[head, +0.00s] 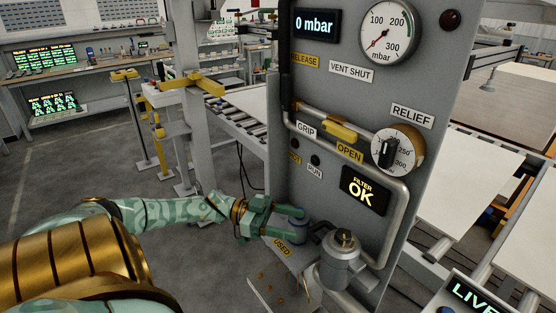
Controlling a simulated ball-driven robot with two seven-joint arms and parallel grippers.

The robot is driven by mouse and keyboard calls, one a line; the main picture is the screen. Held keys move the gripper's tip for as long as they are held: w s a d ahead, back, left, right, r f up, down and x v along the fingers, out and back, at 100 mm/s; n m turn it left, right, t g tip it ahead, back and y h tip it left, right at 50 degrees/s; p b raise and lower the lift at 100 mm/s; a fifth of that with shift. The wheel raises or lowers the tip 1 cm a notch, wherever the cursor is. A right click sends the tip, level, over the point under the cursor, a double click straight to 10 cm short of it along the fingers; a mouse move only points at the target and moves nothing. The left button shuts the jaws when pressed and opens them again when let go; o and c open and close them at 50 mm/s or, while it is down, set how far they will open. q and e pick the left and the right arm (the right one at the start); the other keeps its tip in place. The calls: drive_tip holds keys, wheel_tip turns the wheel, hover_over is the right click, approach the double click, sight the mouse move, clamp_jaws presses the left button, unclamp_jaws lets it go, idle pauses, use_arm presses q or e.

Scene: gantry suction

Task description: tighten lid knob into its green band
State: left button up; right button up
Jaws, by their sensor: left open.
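A grey filter canister (341,268) stands upright on the lower front of the panel. Its lid carries a small dark and brass knob (343,238) on top. I cannot make out a green band around this knob. My left gripper (283,220) is open, left of the canister and apart from the knob. The "FILTER OK" display (363,190) is lit above the canister. My right gripper is not in view.
The grey panel (330,105) carries a "0 mbar" display (317,24), a round gauge (388,31) and a relief dial (397,148). A bent pipe rail (401,215) runs right of the canister. A tray (282,292) with brown specks lies below.

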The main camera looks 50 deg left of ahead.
use_arm(q)
drive_tip(key=v, duration=0.3)
drive_tip(key=shift+s, duration=0.1)
drive_tip(key=s+d+n+t+p, duration=0.3)
drive_tip(key=s+d+n+p, duration=0.15)
drive_tip(key=d+p, duration=0.2)
drive_tip(key=n+t+y+p, duration=0.5)
drive_tip(key=y+p, duration=0.1)
drive_tip(key=y, duration=0.5)
approach(336, 238)
drive_tip(key=p+x, duration=0.1)
drive_tip(key=x, duration=1.1)
drive_tip(key=shift+r, duration=0.1)
